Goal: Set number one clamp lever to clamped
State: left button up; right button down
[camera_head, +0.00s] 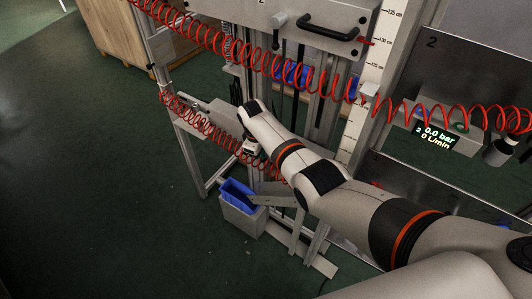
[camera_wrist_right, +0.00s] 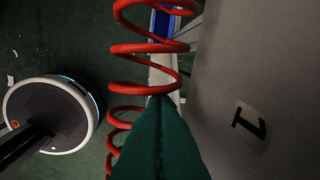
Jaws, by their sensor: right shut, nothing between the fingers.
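My right arm reaches across the head view, and its gripper (camera_head: 250,148) is at the lower-left grey panel (camera_head: 218,112), beside the red coiled hose. In the right wrist view the green fingers (camera_wrist_right: 160,100) are together with nothing between them. I cannot make out the number one clamp lever in either view; my arm and the hose cover part of that area. My left gripper is not in view.
Red coiled hoses (camera_head: 195,117) hang across the frame and pass close to the fingers in the wrist view (camera_wrist_right: 150,48). An upper plate carries a black handle (camera_head: 330,27). A bin with a blue liner (camera_head: 240,212) stands below on the green floor. A gauge reads 0.0 bar (camera_head: 437,135).

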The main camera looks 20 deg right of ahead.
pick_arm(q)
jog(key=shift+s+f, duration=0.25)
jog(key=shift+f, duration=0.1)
pick_arm(e)
jog(key=shift+f, duration=0.25)
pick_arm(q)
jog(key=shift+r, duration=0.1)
pick_arm(e)
jog(key=shift+r, duration=0.1)
